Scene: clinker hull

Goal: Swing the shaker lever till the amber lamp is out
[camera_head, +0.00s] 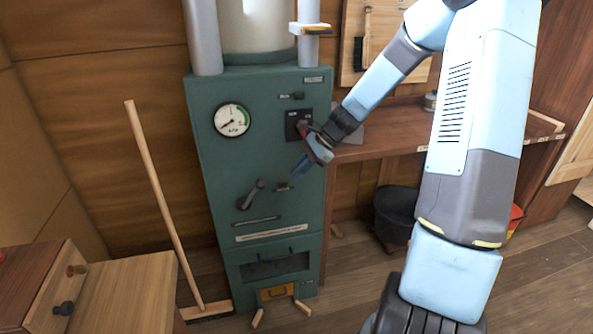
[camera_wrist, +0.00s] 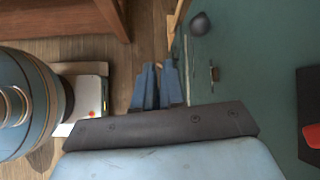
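The shaker lever (camera_head: 252,195), a grey bar on a round hub, sits on the front of the green cabinet (camera_head: 225,165), slanting up to the right. In the wrist view a dark round knob on a stem, apparently the lever's end (camera_wrist: 199,24), shows at the top. My gripper (camera_head: 298,172) is in front of the cabinet, right of and above the lever, apart from it. In the wrist view its two blue fingers (camera_wrist: 158,68) lie close together with nothing seen between them. A small fitting (camera_head: 283,186) is right of the lever; I cannot make out a lit amber lamp.
A gauge (camera_head: 232,120) and a black plate with a red part (camera_head: 298,124) are higher on the cabinet. A broom (camera_head: 160,205) leans at left. A bench (camera_head: 405,140) and a black bucket (camera_head: 395,212) stand at right. Floor is clear at lower right.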

